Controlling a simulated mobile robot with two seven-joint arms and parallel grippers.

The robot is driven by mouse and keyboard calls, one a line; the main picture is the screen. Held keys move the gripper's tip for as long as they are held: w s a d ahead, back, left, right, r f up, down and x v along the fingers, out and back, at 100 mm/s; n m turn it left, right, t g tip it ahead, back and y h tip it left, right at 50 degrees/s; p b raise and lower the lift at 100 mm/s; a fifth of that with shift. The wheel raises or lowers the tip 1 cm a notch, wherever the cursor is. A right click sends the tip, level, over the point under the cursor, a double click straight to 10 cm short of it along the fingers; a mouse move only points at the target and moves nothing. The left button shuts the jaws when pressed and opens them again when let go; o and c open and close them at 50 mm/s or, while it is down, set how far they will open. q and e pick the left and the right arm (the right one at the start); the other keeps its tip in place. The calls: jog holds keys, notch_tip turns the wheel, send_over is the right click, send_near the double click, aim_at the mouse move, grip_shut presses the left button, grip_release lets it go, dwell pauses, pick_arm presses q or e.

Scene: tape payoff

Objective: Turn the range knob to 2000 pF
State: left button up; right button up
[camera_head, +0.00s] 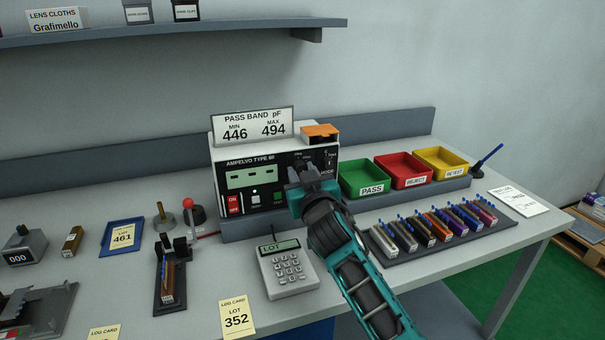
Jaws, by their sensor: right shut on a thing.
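The meter labelled AMPELVO TYPE (247,163) stands at the back of the bench. Its front has a green display (248,177), a red ON/OFF switch (234,204) and a green button (279,197). My right gripper (301,177) reaches up to the right part of the panel and is shut on the range knob. The gripper hides most of the knob and its scale, so I cannot read its setting. My left gripper is not in view.
A PASS BAND card (253,125) and an orange block (321,132) sit on the meter. Green (365,178), red (404,170) and yellow (441,163) trays stand to the right. A keypad (286,268) and a rack of several components (436,232) flank my right arm.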

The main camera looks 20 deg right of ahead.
jog(key=n, duration=0.5)
jog(key=n+p, duration=0.1)
jog(key=n, duration=0.4)
jog(key=shift+d+t+y, duration=0.1)
jog(key=shift+t+y, duration=0.2)
dwell(0.4)
jog(key=o, duration=1.1)
jog(key=shift+c, duration=0.2)
jog(key=s+f, duration=0.1)
jog(key=s, duration=1.2)
jog(key=shift+f, duration=0.15)
